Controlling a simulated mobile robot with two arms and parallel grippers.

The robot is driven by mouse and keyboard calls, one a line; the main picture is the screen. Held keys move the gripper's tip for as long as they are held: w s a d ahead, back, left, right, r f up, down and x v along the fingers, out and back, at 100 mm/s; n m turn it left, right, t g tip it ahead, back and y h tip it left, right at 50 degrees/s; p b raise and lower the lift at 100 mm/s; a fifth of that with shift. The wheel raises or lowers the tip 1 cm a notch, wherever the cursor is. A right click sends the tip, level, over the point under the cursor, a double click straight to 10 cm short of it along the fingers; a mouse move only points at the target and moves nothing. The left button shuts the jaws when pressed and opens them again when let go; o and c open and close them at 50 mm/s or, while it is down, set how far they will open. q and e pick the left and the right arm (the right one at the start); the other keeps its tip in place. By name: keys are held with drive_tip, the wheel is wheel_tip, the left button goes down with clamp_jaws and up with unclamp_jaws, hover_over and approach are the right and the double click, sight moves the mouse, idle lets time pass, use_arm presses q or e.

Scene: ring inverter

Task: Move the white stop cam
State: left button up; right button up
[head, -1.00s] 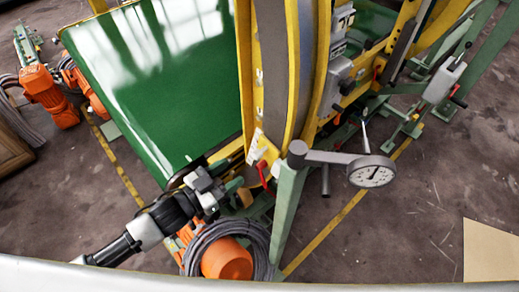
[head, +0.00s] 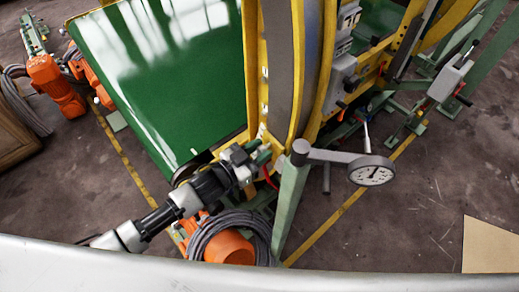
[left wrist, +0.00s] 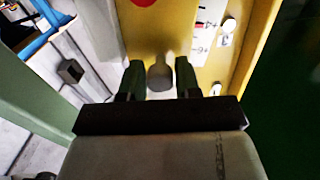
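My left gripper (head: 262,154) is at the yellow frame of the ring machine, beside the lower corner of the green belt. In the left wrist view the gripper (left wrist: 159,78) is open, with its two dark green fingers on either side of a rounded grey-white knob (left wrist: 160,76). Narrow gaps seem to show between the knob and the fingers. I cannot tell for sure that this knob is the white stop cam. A white marked plate (left wrist: 207,28) is on the yellow frame to the upper right. My right gripper is not in view.
A round dial gauge (head: 371,171) on a grey arm stands right of the gripper. A green leg (head: 289,205) and an orange motor with coiled hose (head: 230,247) are below. The green belt (head: 165,65) fills the upper left.

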use_arm(q)
clamp_jaws()
wheel_tip(320, 180, down, 6)
drive_tip(key=b, duration=0.5)
drive_tip(key=shift+w+a+f+m, duration=0.2)
drive_tip(key=shift+w+a+m, duration=0.15)
drive_tip(key=shift+a+m, duration=0.1)
drive_tip(key=shift+o, duration=2.2)
unclamp_jaws()
drive_tip(key=shift+r, duration=0.1)
drive_tip(key=shift+s+a, duration=0.1)
